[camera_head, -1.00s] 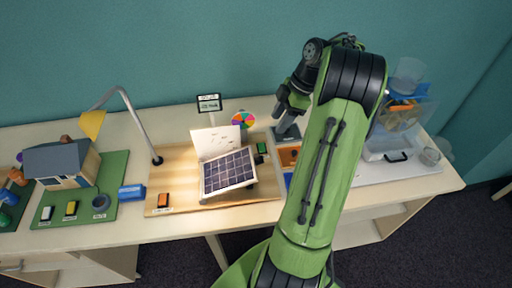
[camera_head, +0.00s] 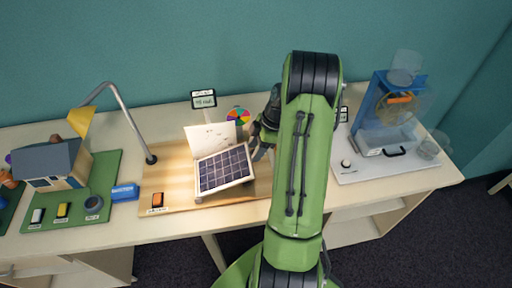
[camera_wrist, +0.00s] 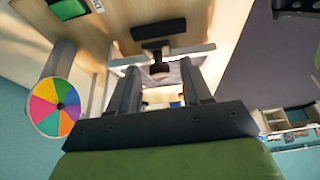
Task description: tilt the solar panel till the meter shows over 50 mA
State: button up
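The dark gridded solar panel (camera_head: 223,170) leans tilted on a wooden board (camera_head: 177,165), with a white card (camera_head: 208,136) behind it. The meter (camera_head: 203,99) stands behind; its green display looks like a value in the 40s of mA, but is too small to read surely. My gripper (camera_head: 262,138) is close to the panel's right side, partly hidden by my arm. In the wrist view my gripper (camera_wrist: 160,80) has its two fingers apart. A pale bar and a dark fitting (camera_wrist: 155,45) lie just beyond the fingertips; I cannot tell whether they touch.
A colored wheel (camera_head: 238,114) is close behind my gripper, also in the wrist view (camera_wrist: 54,107). A house model (camera_head: 52,165) is left; a blue water-wheel rig (camera_head: 372,105) is right.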

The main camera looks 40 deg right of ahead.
grip_shut()
jog(key=shift+r, duration=0.1)
jog(key=a+r, duration=0.1)
jog(key=w+r+g+h, duration=0.1)
jog(key=w+a+r+h, duration=0.1)
jog(key=r, duration=0.1)
jog(key=shift+a, duration=0.35)
jog(key=shift+o, duration=0.5)
grip_release()
jog(key=shift+r, duration=0.1)
